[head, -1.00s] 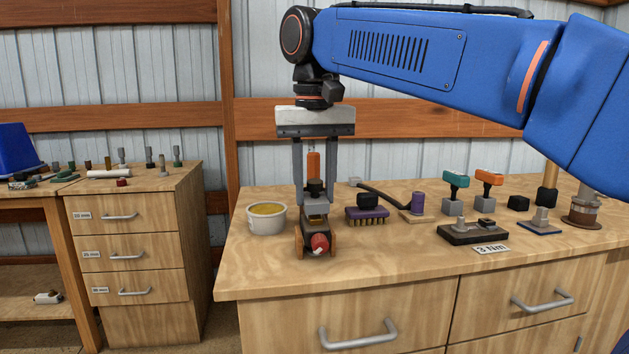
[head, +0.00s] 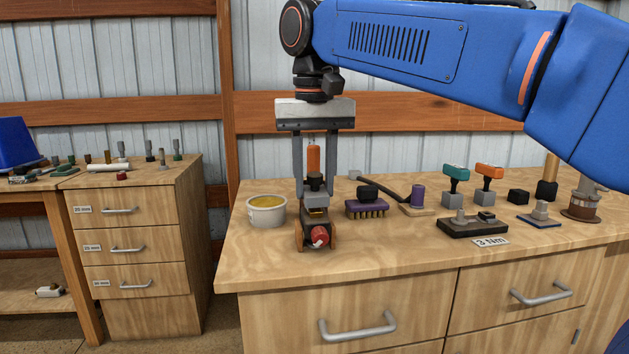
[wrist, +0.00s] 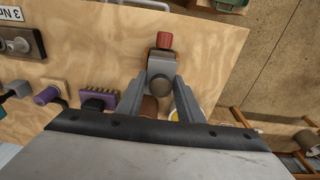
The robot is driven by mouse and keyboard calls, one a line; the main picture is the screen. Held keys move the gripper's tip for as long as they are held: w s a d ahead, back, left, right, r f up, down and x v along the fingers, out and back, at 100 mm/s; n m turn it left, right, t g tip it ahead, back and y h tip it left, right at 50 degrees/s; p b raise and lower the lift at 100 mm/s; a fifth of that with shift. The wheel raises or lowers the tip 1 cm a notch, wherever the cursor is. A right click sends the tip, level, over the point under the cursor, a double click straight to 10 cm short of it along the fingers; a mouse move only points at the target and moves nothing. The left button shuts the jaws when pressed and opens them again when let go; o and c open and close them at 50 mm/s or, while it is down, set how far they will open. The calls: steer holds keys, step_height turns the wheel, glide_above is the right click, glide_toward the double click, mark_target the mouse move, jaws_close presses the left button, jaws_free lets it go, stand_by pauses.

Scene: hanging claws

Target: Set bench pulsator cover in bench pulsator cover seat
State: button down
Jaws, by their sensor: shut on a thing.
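My gripper (head: 314,188) points straight down above the bench, its two grey fingers closed on a dark knobbed piece (head: 314,182), which I take to be the bench pulsator cover. In the wrist view the round grey knob (wrist: 160,84) sits between the fingertips. Directly below is a dark block-shaped unit with brown sides and a red round front cap (head: 319,236), likely the pulsator with the seat. The red cap also shows in the wrist view (wrist: 165,40). The seat is hidden; I cannot tell whether the cover touches it.
A white tub with yellow contents (head: 266,222) stands close on the left. A purple brush (head: 366,208) is close on the right. An orange-handled thing (head: 313,158) stands behind. A black tray (head: 472,227) lies farther right. The bench front is clear.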

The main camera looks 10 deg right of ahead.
steer(key=shift+w+f, duration=0.15)
steer(key=shift+f, duration=1.05)
steer(key=c, duration=1.2)
jaws_free()
steer(key=shift+o, duration=0.2)
